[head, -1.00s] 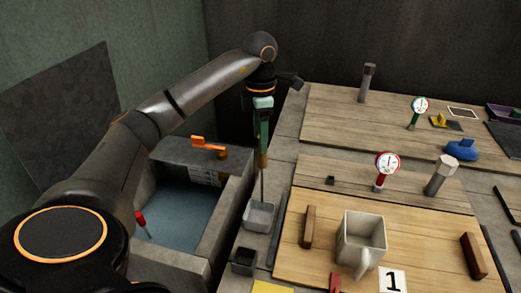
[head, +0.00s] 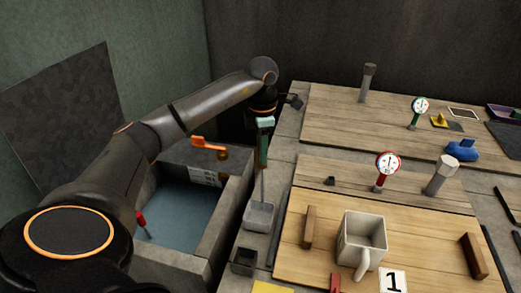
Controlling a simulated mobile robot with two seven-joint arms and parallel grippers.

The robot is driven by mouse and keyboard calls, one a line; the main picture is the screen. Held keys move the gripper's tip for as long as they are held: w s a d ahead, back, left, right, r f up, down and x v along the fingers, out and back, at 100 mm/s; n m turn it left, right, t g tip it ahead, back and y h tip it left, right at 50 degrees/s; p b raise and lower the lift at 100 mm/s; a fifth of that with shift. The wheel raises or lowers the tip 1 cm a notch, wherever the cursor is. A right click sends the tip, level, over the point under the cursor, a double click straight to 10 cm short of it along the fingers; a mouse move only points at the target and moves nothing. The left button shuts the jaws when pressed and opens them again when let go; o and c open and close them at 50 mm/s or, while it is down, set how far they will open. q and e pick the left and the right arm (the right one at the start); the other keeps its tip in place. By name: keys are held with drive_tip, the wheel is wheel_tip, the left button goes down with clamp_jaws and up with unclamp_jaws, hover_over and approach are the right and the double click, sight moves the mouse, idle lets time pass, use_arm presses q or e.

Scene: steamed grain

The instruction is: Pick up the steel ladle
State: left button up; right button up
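The steel ladle (head: 263,187) stands upright, its thin steel shaft running down into a small grey open-topped holder (head: 259,216) beside the wooden boards. Its lower end is hidden inside the holder. My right gripper is not in view.
A water basin (head: 212,238) with an orange lever (head: 209,143) lies left of the holder. A second, dark holder (head: 243,261) stands just in front. A white mug (head: 361,240) and wooden blocks are on the near board at right.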

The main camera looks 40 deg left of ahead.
use_arm(q)
clamp_jaws()
idle(0.9)
